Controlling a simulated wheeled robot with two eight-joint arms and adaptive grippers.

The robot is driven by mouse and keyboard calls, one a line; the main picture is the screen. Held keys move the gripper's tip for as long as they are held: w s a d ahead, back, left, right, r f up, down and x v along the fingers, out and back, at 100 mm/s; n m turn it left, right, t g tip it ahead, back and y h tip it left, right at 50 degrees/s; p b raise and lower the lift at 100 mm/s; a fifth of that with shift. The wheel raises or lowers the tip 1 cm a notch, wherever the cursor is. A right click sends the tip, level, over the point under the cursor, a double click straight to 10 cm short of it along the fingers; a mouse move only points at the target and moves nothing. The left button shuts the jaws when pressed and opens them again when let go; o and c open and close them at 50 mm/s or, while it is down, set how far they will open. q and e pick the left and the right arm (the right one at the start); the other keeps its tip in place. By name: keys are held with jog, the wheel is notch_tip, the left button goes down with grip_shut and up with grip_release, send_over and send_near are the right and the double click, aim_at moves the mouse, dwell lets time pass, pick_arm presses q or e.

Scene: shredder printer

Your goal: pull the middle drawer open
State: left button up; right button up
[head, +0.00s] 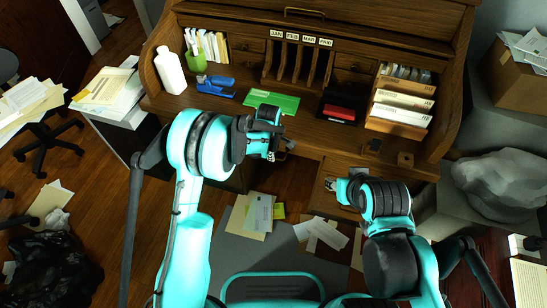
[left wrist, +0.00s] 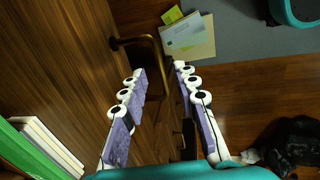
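A brown wooden rolltop desk (head: 215,104) stands in front of me. In the left wrist view a brass-coloured, bar-like drawer handle (left wrist: 152,42) sticks out from the wooden desk front. I cannot tell for sure which drawer it belongs to. My left gripper (head: 272,138) is at the desk's front edge. Its two fingers also show in the left wrist view (left wrist: 160,74), apart and empty, with the handle just beyond the tips. The drawer fronts are mostly hidden from the head view. My right gripper (head: 345,190) hangs low before the desk's right side; its finger gap is not clear.
On the desktop are a white bottle (head: 170,70), a blue stapler (head: 216,86), a green folder (head: 270,101), a red-and-black item (head: 340,110) and white boxes (head: 400,100). Papers (head: 258,212) lie on the floor. A black bag (head: 55,268) is at lower left.

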pick_arm(q)
jog(key=f, duration=0.2)
jog(key=f+b, duration=0.1)
jog(key=shift+w+d+f, duration=0.1)
jog(key=shift+w+f, duration=0.05)
jog(key=shift+w, duration=0.15)
grip_shut()
jog(key=shift+s, duration=0.1)
